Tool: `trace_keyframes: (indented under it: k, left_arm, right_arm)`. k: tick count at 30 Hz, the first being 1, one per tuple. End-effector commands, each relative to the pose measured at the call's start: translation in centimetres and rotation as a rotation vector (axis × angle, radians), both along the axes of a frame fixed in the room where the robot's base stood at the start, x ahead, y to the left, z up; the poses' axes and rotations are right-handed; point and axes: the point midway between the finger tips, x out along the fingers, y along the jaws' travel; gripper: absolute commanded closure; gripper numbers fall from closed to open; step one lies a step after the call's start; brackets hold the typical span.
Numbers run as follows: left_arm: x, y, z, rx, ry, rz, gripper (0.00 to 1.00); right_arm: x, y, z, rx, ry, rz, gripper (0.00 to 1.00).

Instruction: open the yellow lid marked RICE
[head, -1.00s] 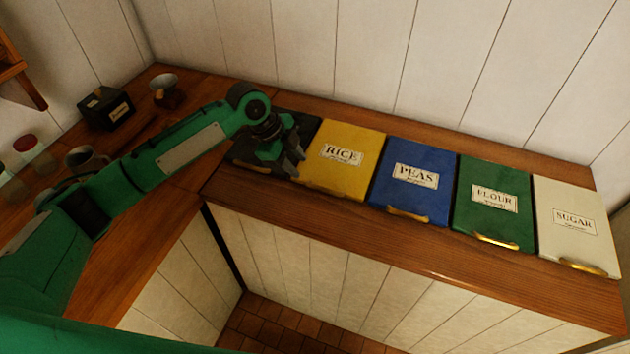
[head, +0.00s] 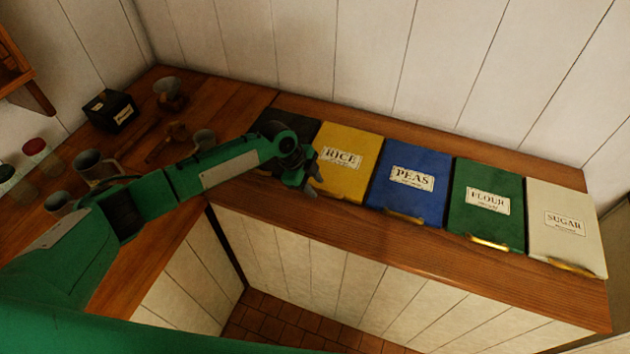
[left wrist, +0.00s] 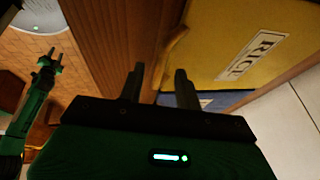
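The yellow lid marked RICE (head: 346,163) lies shut on the counter, between a black lid and the blue lid. It also shows in the left wrist view (left wrist: 225,45), with its handle (left wrist: 172,55) at the front edge. My left gripper (head: 313,184) is over the lid's front left corner, near the handle, which it partly hides in the head view. In the left wrist view its two fingers (left wrist: 158,80) are apart with nothing between them. My right gripper (left wrist: 52,58) shows small at the left of the left wrist view, over the floor; its finger state is unclear.
The blue PEAS lid (head: 408,181), green FLOUR lid (head: 487,204) and white SUGAR lid (head: 566,226) lie shut to the right. The black lid (head: 285,126) is partly behind my left arm. Mugs (head: 95,168), jars and a dark box (head: 110,110) stand on the left counter.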

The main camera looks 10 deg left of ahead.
Motion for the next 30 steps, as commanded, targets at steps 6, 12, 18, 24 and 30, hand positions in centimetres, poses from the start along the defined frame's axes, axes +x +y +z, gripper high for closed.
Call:
trace_keyframes:
  k: [6,12,18,24,30]
  left_arm:
    - [0.07,-0.48,-1.06,0.001,-0.001,-0.001,0.66]
    - [0.08,-0.49,-1.14,0.001,-0.002,0.000,0.66]
    - [0.08,-0.48,-1.12,0.001,-0.002,0.000,0.97]
    - [0.08,-0.47,-1.10,0.001,-0.001,-0.001,1.00]
    - [0.64,-0.50,-0.40,-0.001,-0.003,0.000,1.00]
  right_arm:
    - [0.01,0.05,0.40,0.001,0.000,0.000,0.64]
    - [0.01,0.05,0.36,0.000,0.000,0.000,0.64]
    - [0.01,0.05,0.36,0.001,0.000,0.000,0.64]
    - [0.01,0.05,0.36,0.001,0.000,0.000,0.64]
    - [0.04,0.05,0.09,0.000,-0.001,0.000,0.64]
